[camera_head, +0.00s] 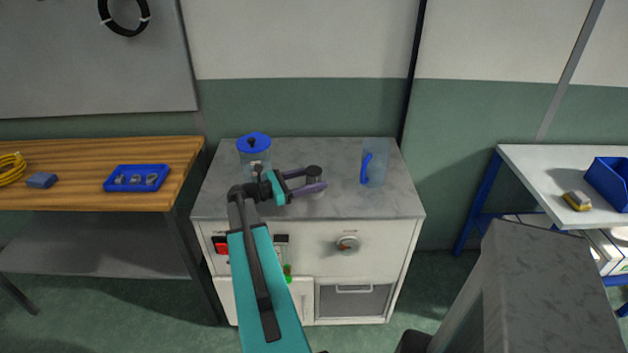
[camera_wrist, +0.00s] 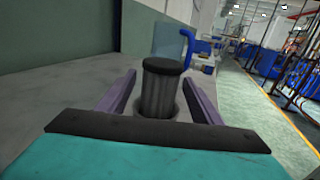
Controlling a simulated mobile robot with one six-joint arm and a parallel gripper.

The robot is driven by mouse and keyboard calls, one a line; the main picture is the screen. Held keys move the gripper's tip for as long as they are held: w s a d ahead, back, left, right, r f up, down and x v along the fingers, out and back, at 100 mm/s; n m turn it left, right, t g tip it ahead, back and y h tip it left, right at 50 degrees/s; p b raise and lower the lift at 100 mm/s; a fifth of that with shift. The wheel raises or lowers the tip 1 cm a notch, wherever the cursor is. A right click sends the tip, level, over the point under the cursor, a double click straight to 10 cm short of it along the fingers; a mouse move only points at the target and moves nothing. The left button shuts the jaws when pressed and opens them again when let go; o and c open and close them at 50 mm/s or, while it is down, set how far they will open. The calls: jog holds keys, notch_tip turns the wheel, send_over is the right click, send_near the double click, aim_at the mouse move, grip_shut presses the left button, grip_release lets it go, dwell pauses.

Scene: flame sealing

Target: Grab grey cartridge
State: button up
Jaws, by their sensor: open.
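The grey cartridge (camera_head: 314,173) is a small upright cylinder with a black top, standing on the marble-topped cabinet (camera_head: 390,203). In the wrist view the cartridge (camera_wrist: 159,95) shows dark grey ribbed sides, with a pale round shape around its base. My gripper (camera_head: 308,181) is open, with its two purple fingers on either side of the cartridge. In the wrist view my gripper (camera_wrist: 158,79) shows a gap between each finger and the cartridge. The cartridge's lowest part is partly hidden.
A clear jar with a blue lid (camera_head: 254,143) stands left of the cartridge. A clear pitcher with a blue handle (camera_head: 375,165) stands to its right. A wooden bench (camera_head: 75,197) holds a blue tray (camera_head: 137,187). A white table (camera_head: 535,180) is at the right.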

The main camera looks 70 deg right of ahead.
jog(key=shift+s+d, duration=0.15)
dwell(0.4)
jog(key=c, duration=1.2)
jog(key=shift+r, duration=0.2)
jog(key=shift+r+b, duration=0.5)
jog(key=shift+r, duration=0.65)
jog(key=w+a+b, duration=0.1)
jog(key=w+a, duration=0.2)
jog(key=a, duration=0.1)
jog(key=w+a+r+b, duration=0.1)
jog(key=w+a, duration=0.2)
jog(key=a, duration=0.2)
jog(key=w+a+r+b, duration=0.1)
jog(key=w+a, duration=0.2)
jog(key=a, duration=0.1)
jog(key=shift+a+r, duration=0.15)
jog(key=shift+a, duration=0.05)
